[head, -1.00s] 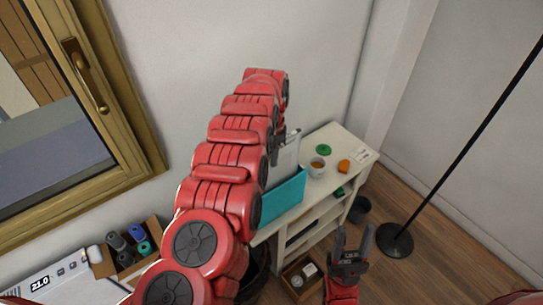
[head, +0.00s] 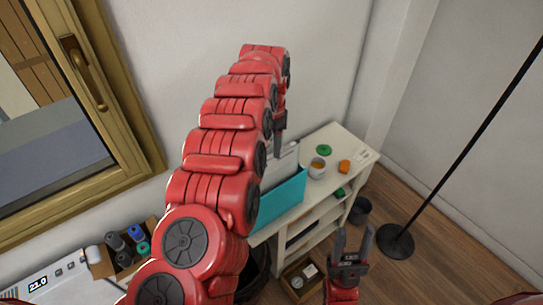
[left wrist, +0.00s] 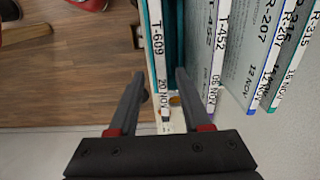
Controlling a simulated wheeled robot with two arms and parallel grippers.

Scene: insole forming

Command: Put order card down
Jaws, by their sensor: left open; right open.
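My left gripper (head: 280,140) is open and points down just above the teal holder (head: 277,205) on the white shelf unit. White cards (head: 287,158) stand upright in the holder. In the left wrist view, the open left fingers (left wrist: 160,75) are on either side of the lower end of a card labelled T-609 (left wrist: 157,35), apart from it as far as I can see. Cards labelled T-452 (left wrist: 218,40), R-207 (left wrist: 266,40) and R-315 (left wrist: 294,50) stand beside it. My right gripper (head: 354,240) is open and empty at the lower right.
On the white shelf unit (head: 335,140) are a green disc (head: 324,150), a cup (head: 317,167) and an orange block (head: 344,166). A wooden box (head: 300,275) is below.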

